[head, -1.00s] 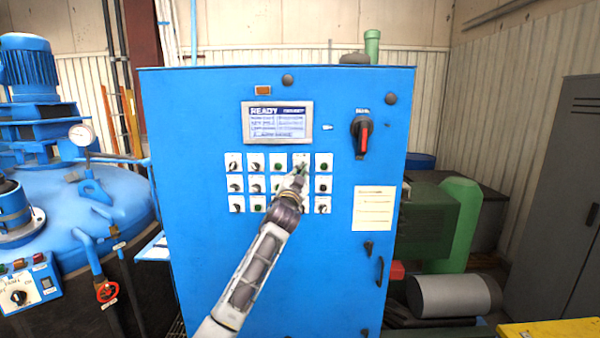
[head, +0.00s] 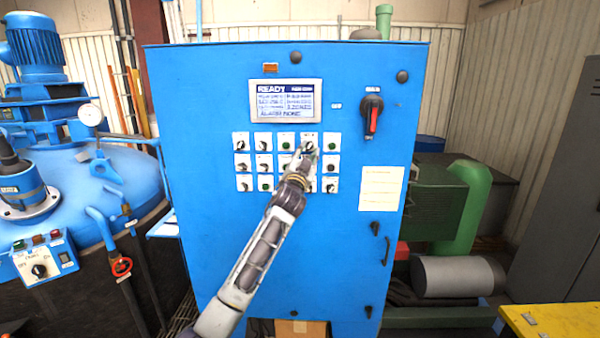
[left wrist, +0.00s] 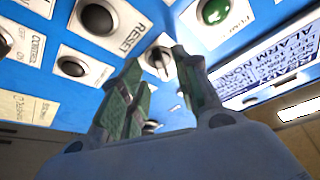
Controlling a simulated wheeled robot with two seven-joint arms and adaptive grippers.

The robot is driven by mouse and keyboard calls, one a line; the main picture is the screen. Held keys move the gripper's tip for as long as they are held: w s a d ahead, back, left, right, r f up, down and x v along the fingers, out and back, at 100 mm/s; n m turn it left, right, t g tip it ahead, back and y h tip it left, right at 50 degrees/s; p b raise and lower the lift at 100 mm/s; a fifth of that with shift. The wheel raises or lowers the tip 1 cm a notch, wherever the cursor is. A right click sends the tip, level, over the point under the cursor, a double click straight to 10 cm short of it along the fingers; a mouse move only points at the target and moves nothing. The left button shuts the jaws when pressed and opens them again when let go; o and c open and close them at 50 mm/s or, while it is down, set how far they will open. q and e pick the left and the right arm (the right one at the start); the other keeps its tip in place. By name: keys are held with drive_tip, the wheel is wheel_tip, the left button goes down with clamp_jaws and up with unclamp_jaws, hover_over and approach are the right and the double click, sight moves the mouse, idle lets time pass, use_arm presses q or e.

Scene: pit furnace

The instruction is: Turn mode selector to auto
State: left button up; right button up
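The blue control cabinet (head: 225,235) carries rows of small switches and buttons on white plates. A black selector knob (head: 309,143) on a white plate sits in the top row, just ahead of my left gripper (head: 308,153). In the left wrist view the same knob (left wrist: 159,62) shows between the two spread green-padded fingers of my left gripper (left wrist: 156,60). The fingers are open, and I cannot tell whether they touch the knob. Its label is too small or hidden to read. My right gripper is not in view.
A display reading READY (head: 286,101) is above the switch rows. A red-handled rotary switch (head: 371,117) is at the upper right. In the left wrist view, a RESET button (left wrist: 98,18) and a green button (left wrist: 215,11) flank the knob closely. A blue vessel (head: 95,180) stands left.

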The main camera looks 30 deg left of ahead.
use_arm(q)
drive_tip(key=v, duration=1)
idle(0.3)
drive_tip(key=shift+s+d, duration=0.1)
drive_tip(key=shift+d, duration=0.1)
idle(0.5)
